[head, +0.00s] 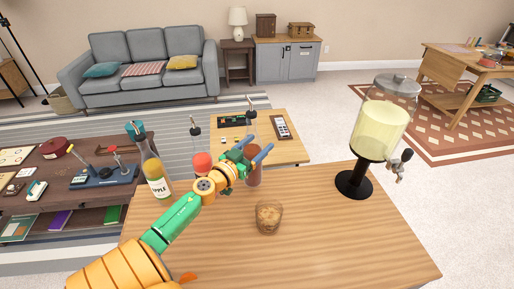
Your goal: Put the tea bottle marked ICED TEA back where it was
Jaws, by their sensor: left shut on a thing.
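My left gripper (254,149) reaches in over the wooden table and is shut around a clear bottle (254,179) with reddish-brown liquid and a dark pourer on top. The bottle looks upright; its label is hidden, so I cannot read whether it says ICED TEA. I cannot tell whether its base touches the table. A second clear bottle (196,142) with a dark pourer and red contents stands left of it, partly behind my arm. A bottle marked APPLE (157,178) with yellow juice stands farther left. My right gripper is not in view.
A drink dispenser (384,128) with pale yellow liquid stands on the right of the wooden table (340,245). A small brown glass (268,217) stands in front of the held bottle. The table's front right is clear. A low table (292,146) lies beyond.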

